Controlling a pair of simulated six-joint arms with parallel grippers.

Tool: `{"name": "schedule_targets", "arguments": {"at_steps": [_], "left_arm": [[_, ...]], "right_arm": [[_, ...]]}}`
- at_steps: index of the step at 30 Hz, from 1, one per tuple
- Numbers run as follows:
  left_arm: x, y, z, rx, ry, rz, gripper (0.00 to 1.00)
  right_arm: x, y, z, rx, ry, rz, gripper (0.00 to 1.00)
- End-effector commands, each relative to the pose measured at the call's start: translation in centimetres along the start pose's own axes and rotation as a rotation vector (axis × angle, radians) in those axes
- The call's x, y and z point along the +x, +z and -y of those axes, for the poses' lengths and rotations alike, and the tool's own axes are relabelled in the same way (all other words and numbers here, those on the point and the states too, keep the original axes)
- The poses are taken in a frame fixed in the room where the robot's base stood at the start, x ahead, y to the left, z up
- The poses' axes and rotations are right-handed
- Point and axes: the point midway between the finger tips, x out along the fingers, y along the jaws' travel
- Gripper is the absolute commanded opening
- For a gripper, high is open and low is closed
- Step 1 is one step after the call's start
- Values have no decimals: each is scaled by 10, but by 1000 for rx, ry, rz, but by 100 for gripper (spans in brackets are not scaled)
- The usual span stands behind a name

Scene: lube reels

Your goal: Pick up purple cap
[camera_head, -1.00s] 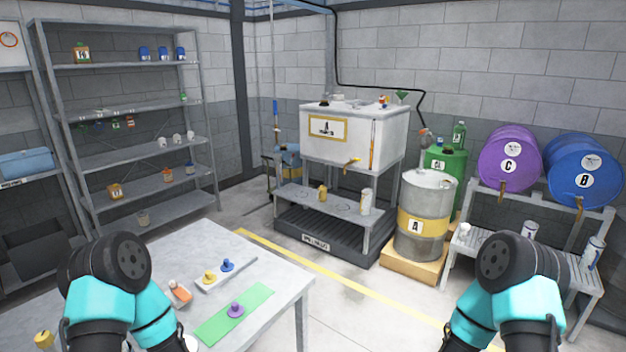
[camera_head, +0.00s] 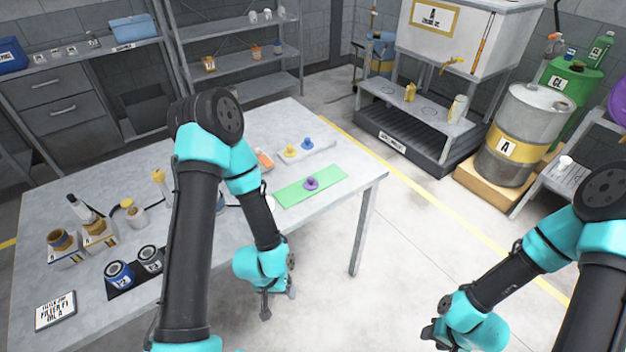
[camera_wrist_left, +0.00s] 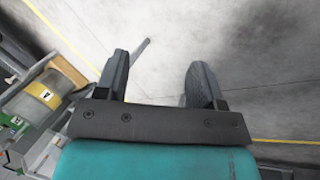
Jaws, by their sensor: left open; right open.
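The purple cap (camera_head: 311,183) sits on a green mat (camera_head: 290,195) near the right end of the grey table (camera_head: 60,205). My left gripper (camera_head: 278,302) hangs in front of the table's near edge, below and left of the cap in the head view, apart from it. In the left wrist view my left gripper (camera_wrist_left: 160,72) is open with bare floor between its fingers; the cap is not seen there. My right gripper (camera_head: 432,335) is open and empty over the floor at lower right, away from the table.
A yellow cap (camera_head: 290,152) and a blue cap (camera_head: 307,144) sit on a pale tray behind the mat. An orange item (camera_head: 264,160) lies left of them. Bottles and cans, including a blue-topped can (camera_head: 119,275), stand on the table's left. My left arm crosses the table.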

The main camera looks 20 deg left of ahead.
Motion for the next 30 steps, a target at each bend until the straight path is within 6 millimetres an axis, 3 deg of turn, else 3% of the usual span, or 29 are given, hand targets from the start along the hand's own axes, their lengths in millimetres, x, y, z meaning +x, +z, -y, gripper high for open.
{"name": "schedule_targets", "arguments": {"at_steps": [13,16,23,30], "left_arm": [[0,0,0,0,0,0,63],[0,0,0,0,0,0,54],[0,0,0,0,0,1,54],[6,-15,-20,41,12,71,54]], "right_arm": [[0,0,0,0,0,0,43],[0,0,0,0,0,0,43],[0,0,0,0,0,0,43],[0,0,0,0,0,0,43]]}}
